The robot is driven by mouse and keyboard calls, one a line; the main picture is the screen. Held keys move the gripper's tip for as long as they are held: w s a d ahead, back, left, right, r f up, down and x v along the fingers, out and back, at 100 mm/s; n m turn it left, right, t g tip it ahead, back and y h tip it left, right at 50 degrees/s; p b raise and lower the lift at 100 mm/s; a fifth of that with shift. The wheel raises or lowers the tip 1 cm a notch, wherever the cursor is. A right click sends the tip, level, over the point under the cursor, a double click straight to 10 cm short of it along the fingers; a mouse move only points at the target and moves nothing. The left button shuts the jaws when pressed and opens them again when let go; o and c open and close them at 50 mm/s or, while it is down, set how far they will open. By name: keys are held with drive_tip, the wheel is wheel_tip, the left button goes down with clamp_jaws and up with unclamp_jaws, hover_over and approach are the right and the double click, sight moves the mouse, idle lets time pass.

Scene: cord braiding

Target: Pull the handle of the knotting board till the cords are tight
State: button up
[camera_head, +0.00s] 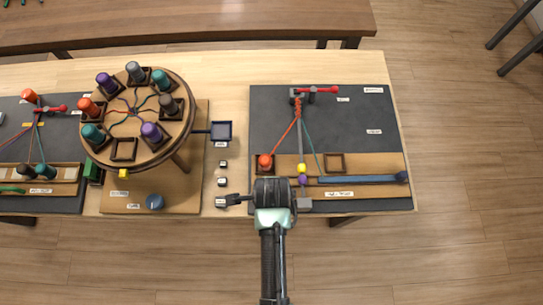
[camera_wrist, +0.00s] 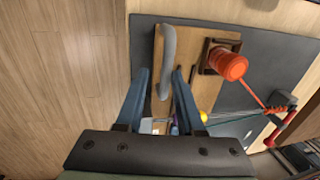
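The knotting board is a dark panel (camera_head: 355,130) with a wooden strip along its front. A grey bar-shaped handle (camera_wrist: 168,62) lies near the strip's front left end. In the head view it is hidden behind my gripper. My gripper (camera_head: 235,199) is over the board's front left edge. In the wrist view my gripper (camera_wrist: 162,82) is open, with one finger each side of the handle. I cannot tell whether they touch it. Orange, grey and green cords run from the red clamp (camera_head: 315,90) toward the strip. The orange bobbin (camera_head: 265,160) sits in a square holder (camera_wrist: 208,57).
Yellow and purple beads (camera_head: 303,169) are by the strip's middle. A blue bar (camera_head: 355,180) lies along its right part. A round wooden braiding stand (camera_head: 122,117) with several bobbins stands left. Small blocks (camera_head: 222,182) lie between. The dark panel's right side is mostly clear.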

drive_tip(key=shift+o, duration=0.7)
drive_tip(key=shift+w+r, duration=0.1)
drive_tip(key=shift+r, duration=0.2)
wheel_tip(320, 180, up, 12)
drive_tip(key=s, duration=0.2)
drive_tip(key=shift+s, duration=0.3)
